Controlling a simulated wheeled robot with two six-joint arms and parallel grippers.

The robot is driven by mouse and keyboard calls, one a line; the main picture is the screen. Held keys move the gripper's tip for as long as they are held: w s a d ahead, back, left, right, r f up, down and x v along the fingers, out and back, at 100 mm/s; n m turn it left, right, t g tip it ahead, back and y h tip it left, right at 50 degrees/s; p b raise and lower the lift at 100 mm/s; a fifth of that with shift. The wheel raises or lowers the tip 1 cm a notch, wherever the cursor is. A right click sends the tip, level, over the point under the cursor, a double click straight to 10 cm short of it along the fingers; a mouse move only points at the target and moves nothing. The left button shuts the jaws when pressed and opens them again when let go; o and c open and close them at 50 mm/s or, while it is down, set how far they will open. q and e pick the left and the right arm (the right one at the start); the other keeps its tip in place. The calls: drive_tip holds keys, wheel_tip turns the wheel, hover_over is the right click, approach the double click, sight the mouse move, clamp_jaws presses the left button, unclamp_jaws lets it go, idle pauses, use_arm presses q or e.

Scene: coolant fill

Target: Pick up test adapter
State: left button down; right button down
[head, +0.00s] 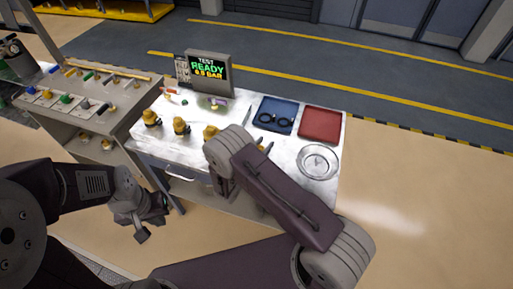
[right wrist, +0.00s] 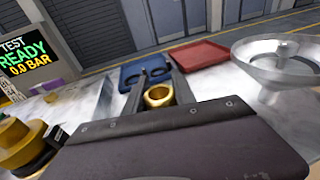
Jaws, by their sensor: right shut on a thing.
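In the right wrist view, a gold, ring-shaped fitting, which I take for the test adapter (right wrist: 158,97), sits between the two dark fingers of my right gripper (right wrist: 158,86). The gripper is shut on it, with the hollow top of the fitting facing up. In the head view my right arm hides most of this gripper and the fitting; only finger parts (head: 266,145) show over the bench. My left gripper (head: 152,222) hangs in front of the bench at the left, empty, its fingers seemingly apart.
The metal bench (head: 225,185) holds several yellow-topped fittings (head: 181,126), a blue tray (head: 275,112) with dark rings, a red tray (head: 320,123) and a round metal dish (head: 318,162). A test display (head: 208,68) reads READY. A side rack (head: 85,105) stands left.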

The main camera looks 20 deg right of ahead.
drive_tip(key=s+d+r, duration=0.5)
drive_tip(key=s, duration=0.1)
drive_tip(key=shift+s+d+b, duration=0.15)
drive_tip(key=shift+d+b, duration=0.05)
drive_tip(key=shift+b, duration=0.1)
drive_tip(key=shift+a, duration=0.1)
